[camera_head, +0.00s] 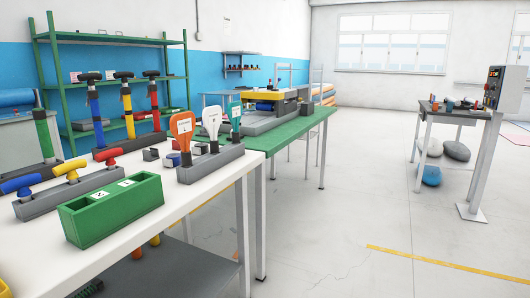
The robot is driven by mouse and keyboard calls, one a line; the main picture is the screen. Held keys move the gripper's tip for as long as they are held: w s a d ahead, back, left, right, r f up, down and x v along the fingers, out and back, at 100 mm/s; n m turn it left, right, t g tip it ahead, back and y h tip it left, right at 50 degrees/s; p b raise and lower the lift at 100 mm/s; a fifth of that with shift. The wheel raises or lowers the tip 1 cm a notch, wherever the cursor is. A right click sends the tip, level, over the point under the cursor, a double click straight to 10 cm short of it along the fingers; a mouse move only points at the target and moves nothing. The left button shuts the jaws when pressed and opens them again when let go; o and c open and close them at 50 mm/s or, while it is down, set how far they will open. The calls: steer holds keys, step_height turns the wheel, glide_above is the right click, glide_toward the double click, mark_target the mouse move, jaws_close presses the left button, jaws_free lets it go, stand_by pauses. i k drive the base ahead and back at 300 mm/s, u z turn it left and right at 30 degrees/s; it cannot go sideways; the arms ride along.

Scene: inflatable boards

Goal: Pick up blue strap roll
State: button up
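I cannot tell for sure which thing is the blue strap roll. A small blue and white piece (172,160) sits on the white table (215,172), beside small grey blocks (151,154). A larger blue roll (15,97) lies at the far left edge, on a grey bench and partly cut off by the frame. Another small blue cylinder (264,106) shows at the machine on the green table. My gripper is not in view.
A green two-slot box (110,208), a grey rack with blue, yellow and red handles (70,190), and a holder with orange, white and teal paddles (210,164) crowd the white table. A green shelf (115,38) stands behind. Open floor (350,210) lies right.

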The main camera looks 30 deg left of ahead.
mark_target(172, 160)
steer(key=u, duration=0.25)
steer(key=i, duration=0.75)
steer(key=u, duration=1.15)
steer(key=i, duration=0.45)
steer(key=u, duration=0.5)
